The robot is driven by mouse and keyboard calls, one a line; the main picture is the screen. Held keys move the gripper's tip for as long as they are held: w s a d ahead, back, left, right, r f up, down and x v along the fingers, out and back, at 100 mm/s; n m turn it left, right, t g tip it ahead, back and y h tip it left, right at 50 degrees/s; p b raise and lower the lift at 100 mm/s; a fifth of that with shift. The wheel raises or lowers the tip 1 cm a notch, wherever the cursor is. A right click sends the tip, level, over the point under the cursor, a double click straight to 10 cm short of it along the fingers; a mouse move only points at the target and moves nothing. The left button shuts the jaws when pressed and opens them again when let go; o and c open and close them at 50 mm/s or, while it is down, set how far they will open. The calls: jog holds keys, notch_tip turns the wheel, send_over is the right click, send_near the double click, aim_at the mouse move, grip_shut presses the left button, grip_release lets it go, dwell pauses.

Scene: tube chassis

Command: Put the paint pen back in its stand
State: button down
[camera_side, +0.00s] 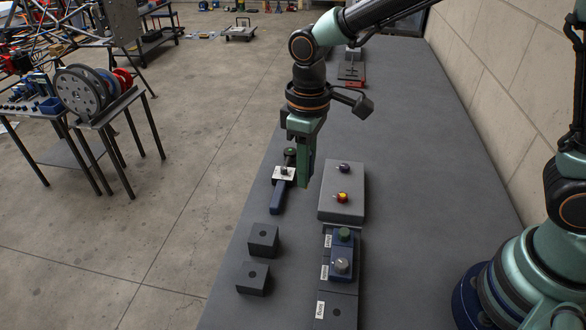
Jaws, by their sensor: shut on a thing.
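My gripper (302,172) points down over the left side of the grey bench. It is shut on a small dark piece with a green top, which I take to be the paint pen (290,155); the finger hides part of it. Below it lies a blue-handled tool with a white plate (279,196); I cannot tell whether the pen touches it. A long dark stand (341,308) with white labels is at the lower middle.
A grey box (342,210) with a purple knob and a yellow-red knob stands right of my gripper. Two dark blocks with holes (263,240) (253,278) stand left of the stand.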

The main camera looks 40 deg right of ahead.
jog(key=shift+s+a+f+n, duration=0.85)
jog(key=shift+a+f, duration=0.5)
jog(key=shift+a, duration=1.1)
jog(key=shift+s+a+f+n, duration=0.85)
jog(key=shift+a+f, duration=0.55)
jog(key=shift+a, duration=1.1)
jog(key=shift+s+a+f+n, duration=0.65)
jog(key=shift+a+f+n, duration=0.55)
jog(key=shift+a, duration=1.25)
jog(key=shift+f, duration=0.95)
jog(key=shift+f, duration=0.35)
jog(key=shift+f, duration=0.2)
jog(key=c, duration=0.6)
grip_release()
jog(key=shift+c, duration=0.2)
notch_tip(320, 180, up, 12)
